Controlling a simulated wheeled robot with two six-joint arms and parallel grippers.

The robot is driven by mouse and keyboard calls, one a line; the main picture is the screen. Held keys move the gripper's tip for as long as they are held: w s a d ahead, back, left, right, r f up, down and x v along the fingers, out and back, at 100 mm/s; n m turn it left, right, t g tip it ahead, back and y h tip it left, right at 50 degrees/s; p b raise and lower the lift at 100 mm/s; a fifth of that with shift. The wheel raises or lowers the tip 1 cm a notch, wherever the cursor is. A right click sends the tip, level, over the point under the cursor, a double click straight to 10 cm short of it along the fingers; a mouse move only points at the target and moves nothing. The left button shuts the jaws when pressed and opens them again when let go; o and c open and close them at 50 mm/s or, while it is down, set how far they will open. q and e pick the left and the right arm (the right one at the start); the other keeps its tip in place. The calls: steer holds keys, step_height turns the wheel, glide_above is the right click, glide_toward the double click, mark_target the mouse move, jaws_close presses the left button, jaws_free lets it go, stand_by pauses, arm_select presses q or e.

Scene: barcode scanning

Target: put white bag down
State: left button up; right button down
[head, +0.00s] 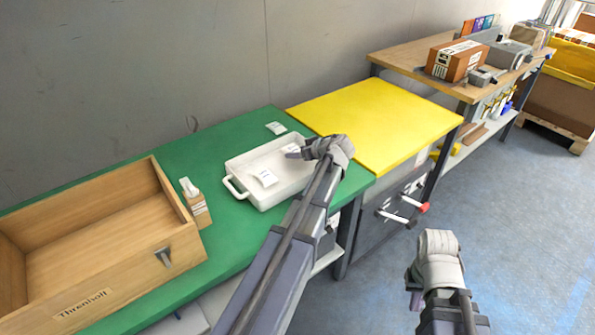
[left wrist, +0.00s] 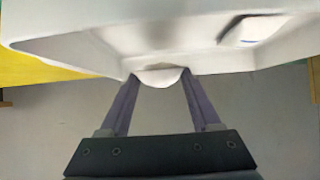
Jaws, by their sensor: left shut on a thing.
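A white tray with handles (head: 240,172) stands on the green table top. One small white bag (head: 265,178) lies in the tray and also shows in the left wrist view (left wrist: 250,30). My left gripper (head: 295,151) is over the tray's far right part. In the left wrist view its fingers (left wrist: 159,78) are shut on a small white bag (left wrist: 159,74), right by the tray rim. I cannot tell whether the held bag touches the tray. Another white bag (head: 276,128) lies on the green top behind the tray. My right gripper (head: 414,290) is low over the floor, its jaws unclear.
A clear yellow table top (head: 385,120) adjoins at right. A wooden bench (head: 410,55) with a brown box (head: 457,60) and devices stands farther right.

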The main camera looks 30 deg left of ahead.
arm_select(q)
steer(key=shift+f, duration=0.45)
arm_select(e)
steer(key=shift+f, duration=0.45)
